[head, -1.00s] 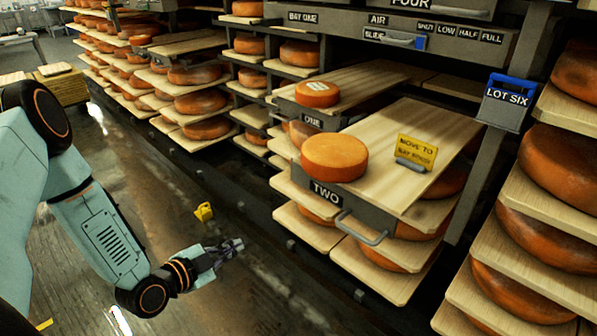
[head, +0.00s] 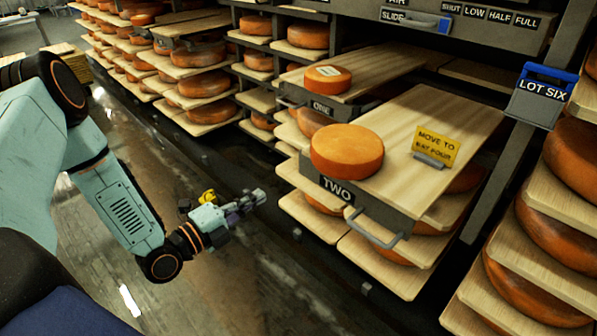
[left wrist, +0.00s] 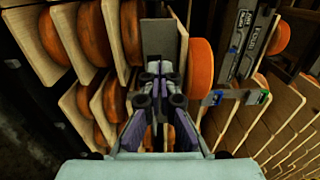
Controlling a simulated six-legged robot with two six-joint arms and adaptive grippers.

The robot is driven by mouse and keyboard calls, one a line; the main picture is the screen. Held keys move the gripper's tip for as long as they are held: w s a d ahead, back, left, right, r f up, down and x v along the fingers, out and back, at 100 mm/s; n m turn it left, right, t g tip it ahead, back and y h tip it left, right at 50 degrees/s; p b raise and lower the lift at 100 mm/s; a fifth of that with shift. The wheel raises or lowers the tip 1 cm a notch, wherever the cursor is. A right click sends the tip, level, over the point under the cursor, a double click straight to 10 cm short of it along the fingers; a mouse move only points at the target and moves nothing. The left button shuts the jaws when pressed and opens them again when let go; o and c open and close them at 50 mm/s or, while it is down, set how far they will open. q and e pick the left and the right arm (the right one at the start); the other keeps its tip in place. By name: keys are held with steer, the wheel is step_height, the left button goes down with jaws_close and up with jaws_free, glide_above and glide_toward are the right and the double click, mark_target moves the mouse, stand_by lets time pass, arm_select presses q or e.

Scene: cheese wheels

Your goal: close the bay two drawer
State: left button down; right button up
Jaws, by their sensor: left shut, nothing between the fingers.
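The bay two drawer is a wooden board with a grey front (head: 362,212) labelled TWO and a grey bar handle (head: 376,230). It is pulled out from the rack in the head view. An orange cheese wheel (head: 347,151) and a yellow MOVE TO sign (head: 436,147) stand on it. My left gripper (head: 259,197) is shut and empty, left of the drawer front and apart from the handle. Its fingers (left wrist: 157,72) show in the left wrist view, with shelves and wheels beyond. My right gripper is not in view.
Drawer ONE (head: 322,107), with a labelled wheel (head: 327,77), also sticks out behind. Shelves of cheese wheels flank the bay on both sides. A yellow object (head: 209,197) shows behind my left gripper.

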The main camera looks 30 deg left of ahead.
mark_target(307, 167)
arm_select(q)
steer(key=b+x, duration=0.2)
steer(key=x, duration=0.2)
steer(key=b+x, duration=0.2)
steer(key=x, duration=0.2)
steer(key=b+x, duration=0.2)
steer(key=x, duration=0.2)
steer(key=shift+w+d+f, duration=0.1)
steer(key=shift+w+f, duration=0.15)
steer(key=shift+w, duration=0.05)
steer(key=shift+w+d+r, duration=0.1)
steer(key=shift+w+r, duration=0.05)
steer(key=shift+w, duration=0.25)
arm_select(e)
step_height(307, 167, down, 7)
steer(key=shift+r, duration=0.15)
arm_select(q)
steer(key=shift+w, duration=0.15)
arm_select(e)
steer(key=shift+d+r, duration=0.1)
